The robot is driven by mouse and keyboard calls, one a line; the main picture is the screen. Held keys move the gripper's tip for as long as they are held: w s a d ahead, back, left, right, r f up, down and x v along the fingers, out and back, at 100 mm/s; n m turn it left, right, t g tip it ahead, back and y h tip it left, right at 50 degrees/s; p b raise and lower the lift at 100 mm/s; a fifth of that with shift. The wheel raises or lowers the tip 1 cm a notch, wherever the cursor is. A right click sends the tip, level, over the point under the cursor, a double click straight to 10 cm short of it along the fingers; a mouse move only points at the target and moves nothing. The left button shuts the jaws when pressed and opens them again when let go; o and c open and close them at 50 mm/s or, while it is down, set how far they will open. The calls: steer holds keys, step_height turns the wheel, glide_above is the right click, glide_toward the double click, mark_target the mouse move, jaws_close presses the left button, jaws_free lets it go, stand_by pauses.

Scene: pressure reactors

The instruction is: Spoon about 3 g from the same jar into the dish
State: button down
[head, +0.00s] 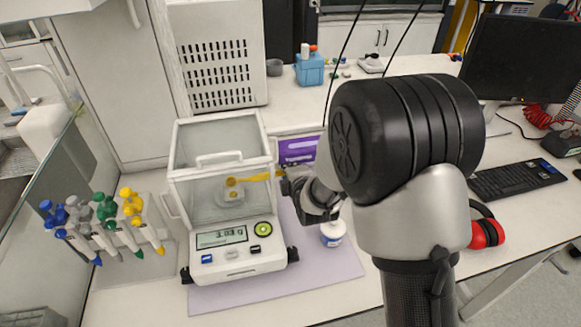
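The balance (238,262) stands on the bench with a clear glass draft shield (210,150) on it. Its display (222,237) seems to read about 3.03 g; the digits are small. A small pale dish (233,196) sits inside the shield on the pan. My gripper (284,180) is at the shield's right side, shut on the handle of a yellow spoon (258,177). The spoon's bowl is inside the shield, just above the dish. I cannot tell whether the spoon holds powder. The white jar (333,234) with a blue label stands right of the balance, below my gripper and partly hidden by it.
A rack of coloured pipettes (105,225) stands left of the balance. A purple-and-white box (299,150) is behind my gripper. A lilac mat (320,272) lies under the balance. A keyboard (518,178), monitor (525,60) and red ear defenders (487,232) are at right.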

steer(key=shift+w+a+r+g+h+p, duration=0.1)
steer(key=shift+r+g+h+p, duration=0.15)
steer(key=shift+g+p, duration=1.05)
steer(key=shift+w+d+r+g+h+p, duration=0.15)
steer(key=shift+g+h+p, duration=0.1)
steer(key=shift+p, duration=2.2)
steer(key=shift+w+a+r+g+h+p, duration=0.15)
steer(key=shift+g+p, duration=0.6)
steer(key=shift+p, duration=1.1)
steer(key=g+p, duration=0.1)
steer(key=p, duration=0.7)
steer(key=shift+h, duration=0.25)
steer(key=p, duration=0.3)
steer(key=g+p, duration=0.1)
steer(key=p, duration=0.3)
steer(key=shift+w+a+r, duration=0.1)
steer(key=shift+w+r, duration=0.05)
steer(key=shift+w, duration=0.2)
steer(key=p, duration=0.7)
steer(key=shift+s+g+p, duration=0.3)
steer(key=shift+p, duration=0.1)
